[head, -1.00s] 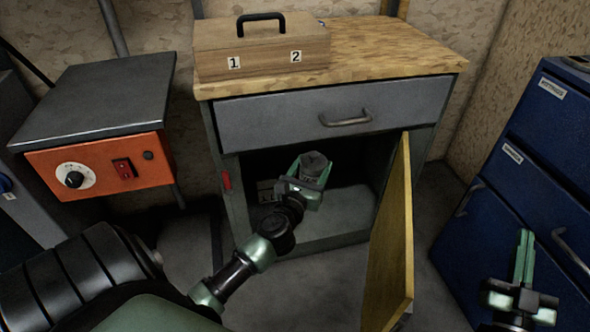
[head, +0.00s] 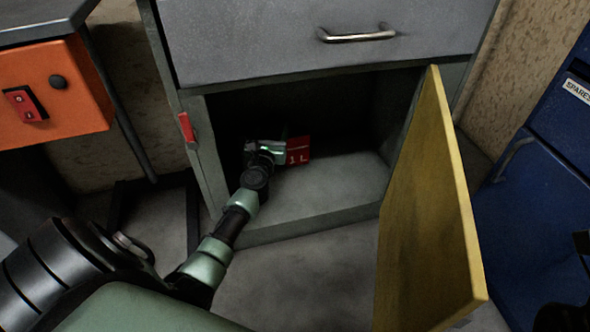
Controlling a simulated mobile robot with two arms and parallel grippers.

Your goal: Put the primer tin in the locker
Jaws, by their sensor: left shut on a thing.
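The locker (head: 213,160) is the open grey compartment under the drawer. My left gripper (head: 270,151) reaches inside it, over the left part of its floor, and is shut on the primer tin. The tin is mostly hidden by the jaws and shadow. A red face marked "1 L" (head: 299,151) shows just right of the jaws; I cannot tell whether it belongs to the held tin. Only dark parts, probably of my right gripper, show at the lower right edge; its jaws cannot be made out.
The yellow locker door (head: 428,215) stands open on the right. A grey drawer (head: 270,45) with a handle is above the opening. An orange switch box (head: 55,95) is at left, blue drawers (head: 535,230) at right. The right part of the locker floor (head: 345,185) is clear.

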